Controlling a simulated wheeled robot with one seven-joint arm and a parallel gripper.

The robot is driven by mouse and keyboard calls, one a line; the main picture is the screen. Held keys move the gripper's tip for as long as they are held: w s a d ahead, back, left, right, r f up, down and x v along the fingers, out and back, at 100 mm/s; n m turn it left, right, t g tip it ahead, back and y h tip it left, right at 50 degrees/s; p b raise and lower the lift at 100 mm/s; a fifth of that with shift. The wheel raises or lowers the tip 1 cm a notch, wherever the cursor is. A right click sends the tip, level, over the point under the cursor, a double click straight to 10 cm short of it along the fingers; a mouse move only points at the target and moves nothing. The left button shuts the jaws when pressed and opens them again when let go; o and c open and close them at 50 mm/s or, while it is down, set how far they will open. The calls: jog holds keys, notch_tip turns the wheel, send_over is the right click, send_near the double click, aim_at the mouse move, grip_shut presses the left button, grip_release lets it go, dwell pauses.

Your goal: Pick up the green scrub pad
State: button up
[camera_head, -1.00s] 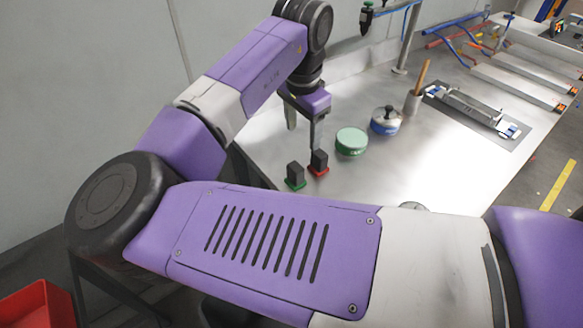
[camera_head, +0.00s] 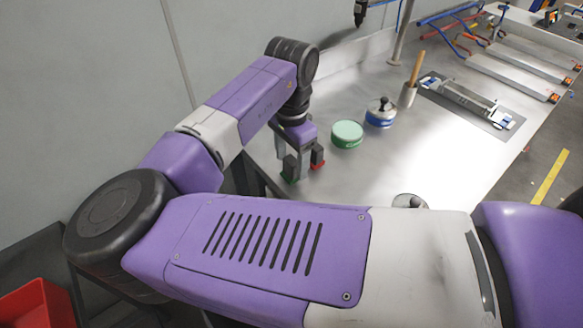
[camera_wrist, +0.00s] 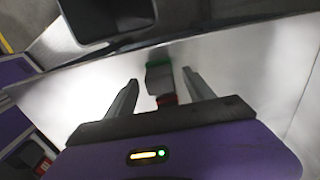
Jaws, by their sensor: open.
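The green scrub pad (camera_head: 288,179) is a small green-edged pad with a dark block handle, at the table's left end. In the wrist view the green pad (camera_wrist: 158,61) lies just ahead of the fingertips, with a grey block face below it. A similar red pad (camera_head: 318,166) stands close on its right; in the wrist view the red pad (camera_wrist: 167,99) shows between the fingers, nearer the palm. My gripper (camera_head: 293,158) points down, open, over the two pads. The wrist view also shows my gripper's fingers (camera_wrist: 160,77) apart. Contact cannot be told.
A round green tin (camera_head: 347,133) stands right of the pads. Behind it are a blue-and-white pot (camera_head: 380,113) and a grey cup with a wooden stick (camera_head: 408,95). A fixture on a grey mat (camera_head: 465,101) lies farther right.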

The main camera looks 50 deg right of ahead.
aim_at(292, 160)
jog(key=shift+f, duration=0.1)
jog(key=shift+c, duration=0.4)
grip_shut()
notch_tip(292, 160, up, 20)
dwell(0.6)
